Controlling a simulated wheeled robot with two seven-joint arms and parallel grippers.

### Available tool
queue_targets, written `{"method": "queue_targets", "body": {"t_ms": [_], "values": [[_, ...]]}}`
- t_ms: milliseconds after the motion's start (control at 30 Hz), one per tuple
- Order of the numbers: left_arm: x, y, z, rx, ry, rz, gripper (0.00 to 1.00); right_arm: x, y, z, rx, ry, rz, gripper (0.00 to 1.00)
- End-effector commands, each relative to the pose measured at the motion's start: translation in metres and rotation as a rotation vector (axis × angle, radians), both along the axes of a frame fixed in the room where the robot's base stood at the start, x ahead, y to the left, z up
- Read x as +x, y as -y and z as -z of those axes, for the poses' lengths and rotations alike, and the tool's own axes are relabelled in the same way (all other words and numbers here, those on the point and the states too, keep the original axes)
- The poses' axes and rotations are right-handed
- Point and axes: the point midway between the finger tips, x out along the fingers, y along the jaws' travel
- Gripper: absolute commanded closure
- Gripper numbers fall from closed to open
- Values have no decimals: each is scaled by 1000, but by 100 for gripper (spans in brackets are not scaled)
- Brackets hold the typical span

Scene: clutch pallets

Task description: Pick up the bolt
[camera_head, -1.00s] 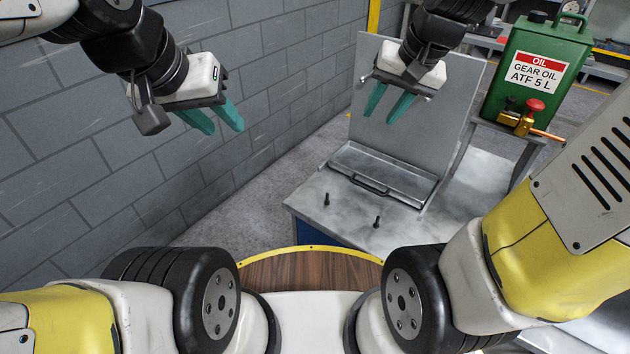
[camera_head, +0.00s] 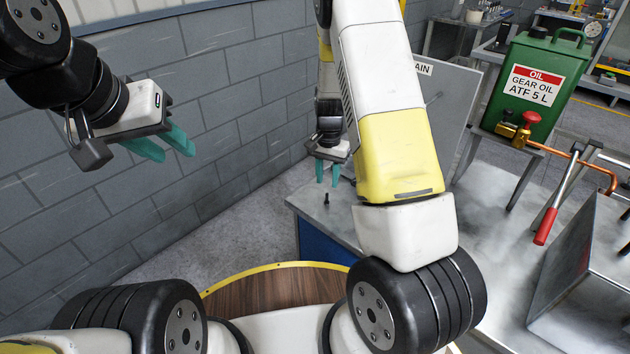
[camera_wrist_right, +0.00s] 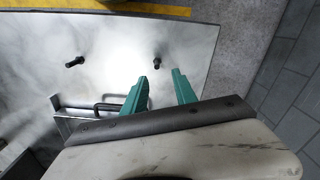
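A small dark bolt (camera_head: 326,199) stands on the grey metal table near its left edge. In the right wrist view this bolt (camera_wrist_right: 157,62) shows just beyond my fingertips, roughly in line with the gap between them. A second bolt (camera_wrist_right: 75,61) is on the table further left in that view; my right arm hides it in the head view. My right gripper (camera_head: 327,184) is open and empty, fingers pointing down above the first bolt; it also shows in the wrist view (camera_wrist_right: 160,76). My left gripper (camera_head: 178,156) is open and empty, in the air before the wall.
A tray handle (camera_wrist_right: 105,103) lies close to my right fingers. An upright metal panel (camera_head: 452,105) and a green oil can (camera_head: 540,80) stand behind. A red-handled tool (camera_head: 546,225) is to the right. A grey block wall (camera_head: 225,100) bounds the left.

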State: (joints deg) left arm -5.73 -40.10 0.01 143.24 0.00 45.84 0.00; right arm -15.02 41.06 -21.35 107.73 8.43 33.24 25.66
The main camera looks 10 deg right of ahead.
Motion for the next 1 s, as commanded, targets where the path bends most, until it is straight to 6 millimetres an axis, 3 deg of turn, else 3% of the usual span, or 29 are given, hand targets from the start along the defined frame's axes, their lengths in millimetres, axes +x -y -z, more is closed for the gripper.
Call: {"method": "queue_targets", "body": {"t_ms": [400, 700, 733, 900, 1000], "values": [[0, 0, 0, 0, 0, 0, 64, -10, -2, 55, 0, -2, -1, 66], [0, 0, 0, 0, 0, 0, 64, -9, -2, 61, 1, 0, -1, 66], [0, 0, 0, 0, 0, 0, 64, -9, -2, 61, 1, 0, -1, 68], [0, 0, 0, 0, 0, 0, 64, -9, -2, 61, 1, 0, -2, 100], [0, 0, 0, 0, 0, 0, 64, -9, -2, 61, 1, 0, -2, 100]]}}
